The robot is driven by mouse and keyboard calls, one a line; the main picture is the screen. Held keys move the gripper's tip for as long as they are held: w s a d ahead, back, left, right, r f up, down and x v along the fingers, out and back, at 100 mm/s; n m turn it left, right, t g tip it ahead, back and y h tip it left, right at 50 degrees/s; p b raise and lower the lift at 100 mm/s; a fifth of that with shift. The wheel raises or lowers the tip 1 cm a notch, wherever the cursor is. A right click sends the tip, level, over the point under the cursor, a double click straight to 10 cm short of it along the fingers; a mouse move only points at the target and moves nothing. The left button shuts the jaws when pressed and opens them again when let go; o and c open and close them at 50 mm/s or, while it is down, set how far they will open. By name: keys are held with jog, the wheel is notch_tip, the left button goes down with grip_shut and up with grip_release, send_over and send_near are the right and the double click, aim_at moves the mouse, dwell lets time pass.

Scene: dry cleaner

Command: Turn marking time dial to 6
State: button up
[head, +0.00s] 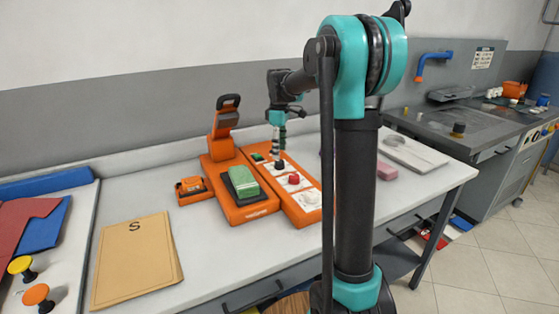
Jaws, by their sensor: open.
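An orange marking machine (250,212) stands on the white table, with a green block (243,180) on its dark pad. Beside it, on the right, is a long orange control panel (297,208) with a white face. The panel carries a dark knob (280,165), a red knob (294,179) and a white knob (311,197). Which one is the marking time dial, and its numbers, are too small to tell. My gripper (281,157) points down at the dark knob, open; I cannot tell whether it touches it. The fingers partly hide that knob.
A small orange device (193,190) stands left of the machine. A tan envelope marked S (134,260) lies on the table's left. Pink (386,171) and grey-white (412,152) items lie at the right. My arm column hides part of the table. A grey sink counter (455,128) stands beyond.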

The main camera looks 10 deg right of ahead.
aim_at(280, 161)
jog(key=shift+f, duration=2.4)
jog(key=c, duration=1.2)
